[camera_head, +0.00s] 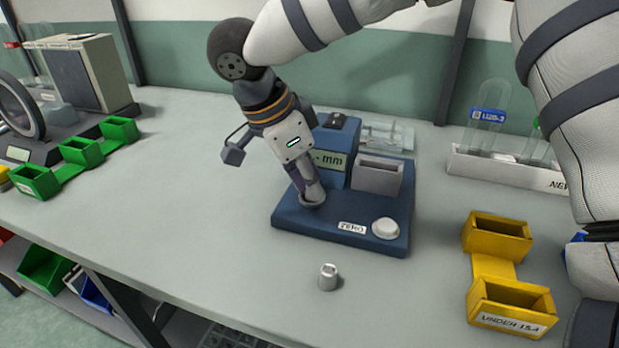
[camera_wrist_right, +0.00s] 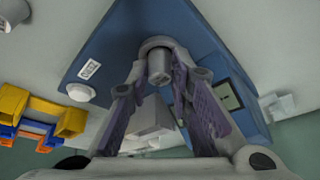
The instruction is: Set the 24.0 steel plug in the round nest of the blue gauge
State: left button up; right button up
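The blue gauge (camera_head: 341,232) stands on the bench with its display facing front; its base also shows in the wrist view (camera_wrist_right: 110,60). My right gripper (camera_head: 312,192) points down at the round nest (camera_head: 312,203) on the gauge's left part. In the wrist view its purple-padded fingers (camera_wrist_right: 160,82) sit on both sides of a grey steel plug (camera_wrist_right: 159,66) and appear to touch it. The plug is at the nest's ring; how deep it sits is hard to tell. My left gripper is out of view.
Another small steel plug (camera_head: 327,277) stands on the bench in front of the gauge. A yellow double bin (camera_head: 492,270) is at right, green bins (camera_head: 82,152) at left, a white rack with tubes (camera_head: 500,168) behind. The bench left of the gauge is clear.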

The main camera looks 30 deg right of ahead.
jog(key=o, duration=0.3)
jog(key=shift+f, duration=0.4)
jog(key=shift+r, duration=0.15)
jog(key=v, duration=1.1)
jog(key=shift+w+r, duration=0.15)
jog(key=shift+r, duration=0.25)
jog(key=shift+a, duration=0.1)
